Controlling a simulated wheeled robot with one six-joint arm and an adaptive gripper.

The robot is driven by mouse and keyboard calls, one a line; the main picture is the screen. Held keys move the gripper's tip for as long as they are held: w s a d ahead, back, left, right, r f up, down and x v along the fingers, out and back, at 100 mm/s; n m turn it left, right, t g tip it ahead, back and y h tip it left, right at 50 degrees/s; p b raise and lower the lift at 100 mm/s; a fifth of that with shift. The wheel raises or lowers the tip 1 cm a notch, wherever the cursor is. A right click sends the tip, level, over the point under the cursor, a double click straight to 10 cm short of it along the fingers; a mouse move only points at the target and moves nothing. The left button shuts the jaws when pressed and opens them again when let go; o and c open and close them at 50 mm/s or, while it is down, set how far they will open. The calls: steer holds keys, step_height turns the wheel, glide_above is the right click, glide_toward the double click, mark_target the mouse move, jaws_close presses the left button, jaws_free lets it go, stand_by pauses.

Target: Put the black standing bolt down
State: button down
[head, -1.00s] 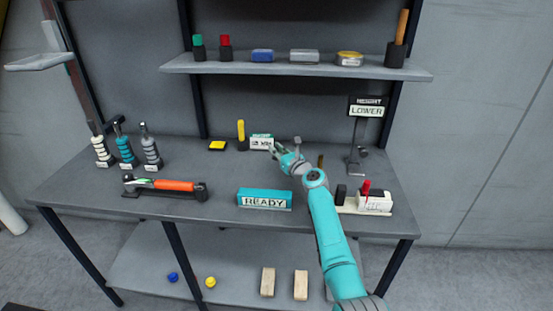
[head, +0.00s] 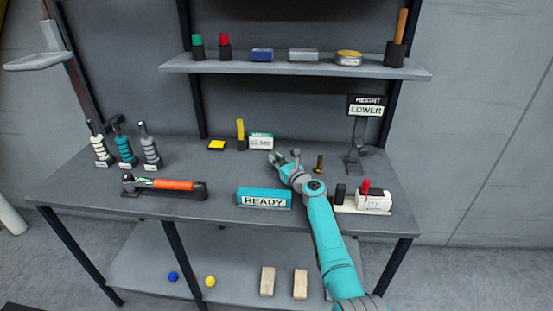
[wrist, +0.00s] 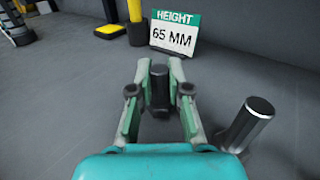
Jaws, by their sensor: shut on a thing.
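The black standing bolt (wrist: 160,88) is upright between the two fingertips of my gripper (wrist: 158,90) in the wrist view. The fingers are shut on it from both sides. Whether its foot touches the table cannot be told. In the head view my gripper (head: 277,160) is low over the middle of the workbench, and the bolt cannot be made out there. The sign reading HEIGHT 65 MM (wrist: 172,38) stands behind the bolt; it also shows in the head view (head: 261,141).
A grey metal bolt (wrist: 252,118) stands close to the right of my gripper. A yellow post (head: 240,131) is beside the height sign. A READY block (head: 264,199) lies in front. Bare bench surface is left of my gripper.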

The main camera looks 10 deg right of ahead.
steer(key=shift+f, duration=0.1)
steer(key=c, duration=1.1)
jaws_free()
steer(key=shift+f, duration=0.1)
